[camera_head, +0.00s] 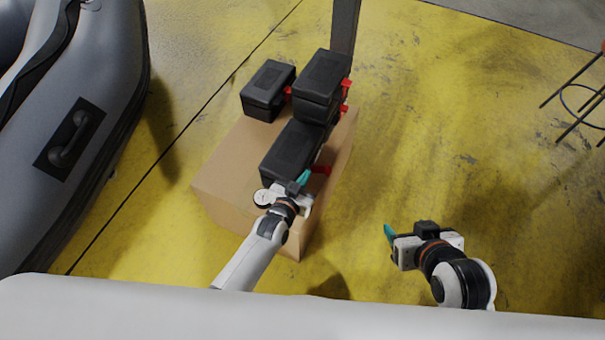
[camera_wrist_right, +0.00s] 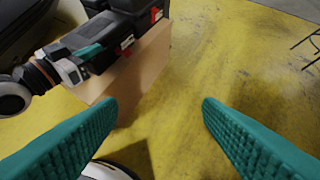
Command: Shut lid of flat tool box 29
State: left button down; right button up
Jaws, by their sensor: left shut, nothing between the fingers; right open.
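Several black tool boxes with red latches sit on a cardboard box; I cannot read which is number 29. The nearest, flat black tool box (camera_head: 290,150) lies at the front, and its lid looks down, though I cannot tell if it is fully shut. Its red latch (camera_head: 321,170) sticks out to the right. My left gripper (camera_head: 303,178) is shut and empty at this box's near right corner; contact is unclear. It also shows in the right wrist view (camera_wrist_right: 90,50). My right gripper (camera_head: 389,234) is open and empty, to the right of the cardboard box and apart from it.
Another black tool box (camera_head: 268,90) stands back left, and stacked ones (camera_head: 321,78) stand back right. The cardboard box (camera_head: 235,160) carries them. A grey inflatable boat (camera_head: 110,75) lies at the left. A dark wire stand (camera_head: 580,100) is at far right. The yellow floor between is clear.

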pick_arm(q)
jog(key=shift+f, duration=0.15)
dwell(0.3)
notch_tip(320, 180, up, 4)
jog(key=p, duration=0.4)
jog(key=shift+w, duration=0.1)
pick_arm(e)
jog(key=s+d+g+h, duration=0.1)
jog(key=s+d+g, duration=0.3)
jog(key=s, duration=0.5)
pick_arm(q)
jog(key=p+v, duration=0.3)
jog(key=v, duration=0.7)
pick_arm(e)
notch_tip(320, 180, down, 11)
jog(key=w+a+g, duration=0.1)
jog(key=shift+w+a+g, duration=0.2)
jog(key=shift+w+g, duration=0.1)
jog(key=shift+w, duration=0.1)
